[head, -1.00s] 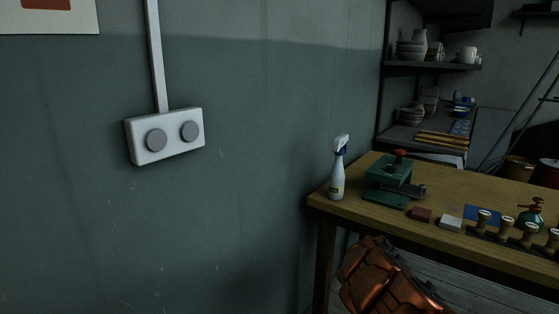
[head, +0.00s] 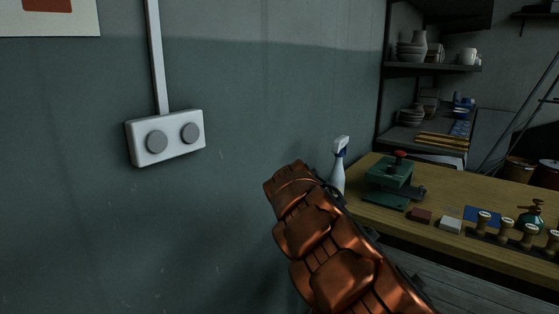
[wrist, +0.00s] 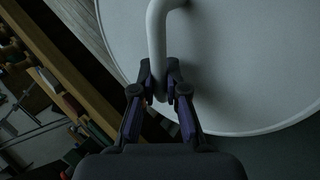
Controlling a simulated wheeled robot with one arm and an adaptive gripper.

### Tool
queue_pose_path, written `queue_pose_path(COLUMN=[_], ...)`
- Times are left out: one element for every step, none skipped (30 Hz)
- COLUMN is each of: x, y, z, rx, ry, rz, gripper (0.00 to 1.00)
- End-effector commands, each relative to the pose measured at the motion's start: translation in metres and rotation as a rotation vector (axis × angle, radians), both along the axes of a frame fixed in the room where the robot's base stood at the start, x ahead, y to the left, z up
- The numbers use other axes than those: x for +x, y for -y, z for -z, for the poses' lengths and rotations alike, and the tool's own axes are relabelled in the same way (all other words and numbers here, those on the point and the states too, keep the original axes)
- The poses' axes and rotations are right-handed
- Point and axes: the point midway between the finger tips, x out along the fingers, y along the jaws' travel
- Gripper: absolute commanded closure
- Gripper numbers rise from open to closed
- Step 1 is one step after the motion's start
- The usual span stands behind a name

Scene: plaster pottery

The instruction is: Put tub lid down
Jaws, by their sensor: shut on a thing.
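In the wrist view, the tub lid (wrist: 225,60) is a large, pale round disc with a raised rim and a thick white loop handle (wrist: 157,45). My gripper (wrist: 161,84) is shut on the lid's handle, with a dark finger on each side of it. The lid fills the upper right of the wrist view, and its upper part runs out of the frame. In the head view only my copper-coloured arm shows; the gripper and lid are out of that view.
A wooden workbench (head: 505,255) stands at the right, with a spray bottle (head: 339,165), a green press (head: 390,175), a row of stamps (head: 506,225) and a green pump bottle (head: 530,215). A wall socket (head: 165,137) is at the left. Shelves with crockery stand behind.

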Motion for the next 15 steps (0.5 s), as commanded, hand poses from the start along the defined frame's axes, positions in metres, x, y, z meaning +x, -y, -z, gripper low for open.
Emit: queue_pose_path(x=[-0.001,-0.001,-0.001,-0.001,-0.001,-0.001,-0.001,-0.001,-0.002,-0.002,-0.002,-0.003,-0.003,-0.004,-0.004], y=[0.002,0.002,0.001,0.001,0.001,0.001,0.0,0.0,0.0,0.0,0.0,0.0,0.0,-0.001,-0.001], z=[-0.009,-0.01,-0.012,-0.014,-0.016,-0.019,-0.02,-0.023,-0.027,-0.029,-0.032,-0.037,-0.04,-0.044,-0.048], rx=[-0.001,0.0,0.0,0.001,0.001,0.002,0.002,0.003,0.003,0.003,0.003,0.004,0.004,0.004,0.004], ry=[-0.004,-0.004,-0.005,-0.005,-0.005,-0.005,-0.006,-0.006,-0.006,-0.008,-0.008,-0.009,-0.009,-0.011,-0.011], rz=[0.001,0.001,0.0,0.0,-0.002,-0.002,-0.003,-0.003,-0.004,-0.004,-0.004,-0.005,-0.005,-0.005,-0.005], gripper=[1.0,1.0,1.0,1.0,1.0,1.0,1.0,1.0,1.0,1.0,1.0,1.0,1.0,1.0,1.0])
